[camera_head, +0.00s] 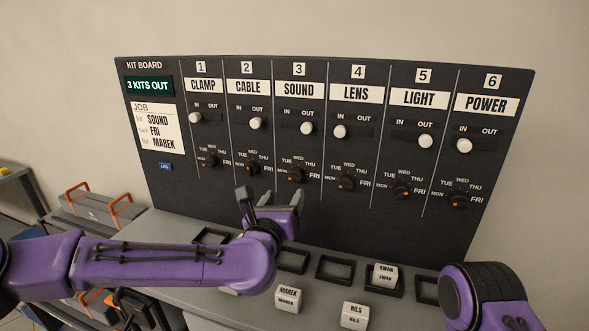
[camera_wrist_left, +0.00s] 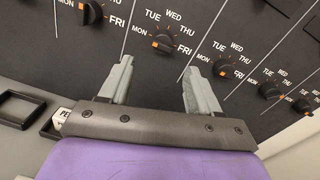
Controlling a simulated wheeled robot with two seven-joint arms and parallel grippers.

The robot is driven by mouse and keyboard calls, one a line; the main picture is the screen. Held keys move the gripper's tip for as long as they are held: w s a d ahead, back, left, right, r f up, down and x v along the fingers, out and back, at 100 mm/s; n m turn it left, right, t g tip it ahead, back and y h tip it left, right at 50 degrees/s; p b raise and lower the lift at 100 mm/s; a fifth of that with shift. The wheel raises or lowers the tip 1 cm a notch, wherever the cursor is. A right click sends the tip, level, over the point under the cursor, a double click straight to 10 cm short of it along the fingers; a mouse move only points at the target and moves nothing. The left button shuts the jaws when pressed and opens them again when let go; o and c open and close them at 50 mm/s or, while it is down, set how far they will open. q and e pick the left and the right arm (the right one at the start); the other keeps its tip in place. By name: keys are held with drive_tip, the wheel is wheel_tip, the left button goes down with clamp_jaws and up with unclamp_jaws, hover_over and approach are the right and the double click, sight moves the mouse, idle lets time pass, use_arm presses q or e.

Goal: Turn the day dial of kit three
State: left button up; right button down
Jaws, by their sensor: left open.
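The kit three dial (camera_head: 297,175) is a round black knob under the SOUND label (camera_head: 298,90), with day words MON to FRI around it. It also shows in the left wrist view (camera_wrist_left: 163,43), with an orange mark on it. I cannot tell for sure which day it points to. My left gripper (camera_head: 270,197) is open and empty just below and left of this dial in the head view. In the left wrist view its two fingers (camera_wrist_left: 158,78) point toward the dial, one to each side and apart from it. My right gripper is out of view.
The job card (camera_head: 158,129) reads SOUND, FRI, MAREK. Neighbouring dials sit close by: kit two (camera_head: 253,167) and kit four (camera_head: 347,182). Kit three's slider knob (camera_head: 306,128) is at OUT. Name blocks, including MAREK (camera_head: 288,299) and NILS (camera_head: 354,315), stand on the grey ledge below.

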sight(294, 179)
use_arm(q)
drive_tip(key=p+x, duration=0.5)
drive_tip(key=x, duration=0.4)
drive_tip(key=shift+d+r, duration=0.1)
drive_tip(key=shift+d, duration=0.1)
drive_tip(key=shift+s+r, duration=0.2)
drive_tip(key=shift+s, duration=0.05)
drive_tip(key=shift+a, duration=0.1)
drive_tip(key=c, duration=1)
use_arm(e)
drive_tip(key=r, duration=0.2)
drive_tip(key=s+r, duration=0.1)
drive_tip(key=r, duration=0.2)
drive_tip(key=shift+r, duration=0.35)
